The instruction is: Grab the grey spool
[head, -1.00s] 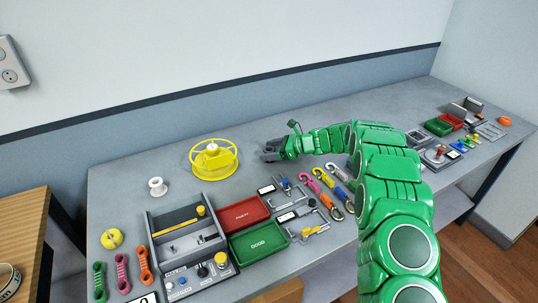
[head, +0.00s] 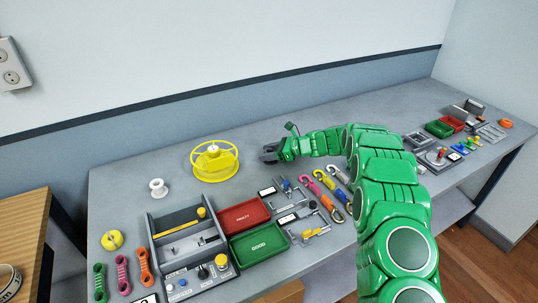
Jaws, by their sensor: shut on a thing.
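My gripper (head: 270,153), dark grey at the end of my green arm, is right of the yellow reel near the back of the bench. It is shut on a small grey thing, which I take for the grey spool; it is hard to tell apart from the grey jaws at this size. I see no other grey spool on the bench. A white spool (head: 158,188) stands upright at the left, well away from my gripper.
A yellow reel (head: 214,173) stands left of my gripper. In front are a red tray (head: 243,230), a green tray (head: 280,243), a grey fixture (head: 159,226) and several coloured hooks and straps. The bench behind my gripper is clear.

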